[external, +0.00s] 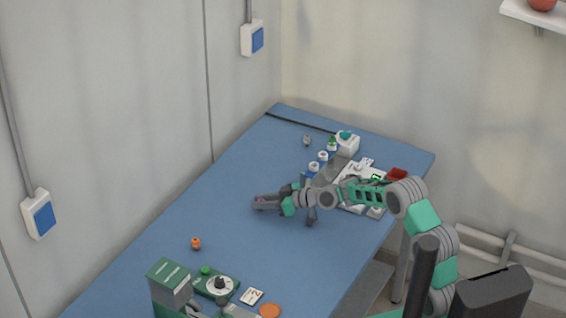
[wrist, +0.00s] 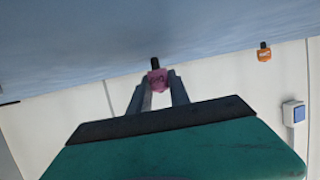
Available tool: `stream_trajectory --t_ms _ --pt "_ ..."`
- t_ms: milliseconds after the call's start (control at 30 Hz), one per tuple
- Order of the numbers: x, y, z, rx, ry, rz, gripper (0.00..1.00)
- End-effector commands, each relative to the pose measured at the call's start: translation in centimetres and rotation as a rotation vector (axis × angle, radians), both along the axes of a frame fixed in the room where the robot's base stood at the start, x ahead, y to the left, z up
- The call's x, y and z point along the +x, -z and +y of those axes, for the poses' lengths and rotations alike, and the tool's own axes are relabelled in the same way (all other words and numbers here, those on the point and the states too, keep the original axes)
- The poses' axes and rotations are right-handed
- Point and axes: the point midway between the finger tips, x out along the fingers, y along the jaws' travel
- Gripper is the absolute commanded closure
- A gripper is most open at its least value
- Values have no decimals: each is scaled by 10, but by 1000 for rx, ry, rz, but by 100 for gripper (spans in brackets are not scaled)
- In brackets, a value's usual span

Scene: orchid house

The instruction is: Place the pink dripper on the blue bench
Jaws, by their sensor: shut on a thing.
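My gripper (external: 268,201) is low over the middle of the blue bench (external: 190,215). It is shut on the pink dripper (wrist: 157,80), which shows between the fingertips in the wrist view with its dark tip pointing away from the fingers. In the external view the dripper (external: 262,201) is a small pinkish spot at the fingertips. The bench surface (wrist: 90,40) fills the upper part of the wrist view. I cannot tell whether the dripper touches the bench.
An orange dripper (external: 196,243) stands on the bench to the near left; it also shows in the wrist view (wrist: 264,54). A green device with a dial (external: 218,284) is at the near end. Several white and blue items stand behind my arm.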

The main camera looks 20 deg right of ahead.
Motion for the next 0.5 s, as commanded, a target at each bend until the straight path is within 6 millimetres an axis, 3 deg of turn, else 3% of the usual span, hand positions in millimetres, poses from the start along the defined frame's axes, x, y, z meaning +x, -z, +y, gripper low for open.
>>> stream_trajectory --t_ms 300,333,500 --pt "0 3 0 1 0 -2 100" --pt "0 2 0 1 0 -2 76" --pt "0 1 0 1 0 -2 62"
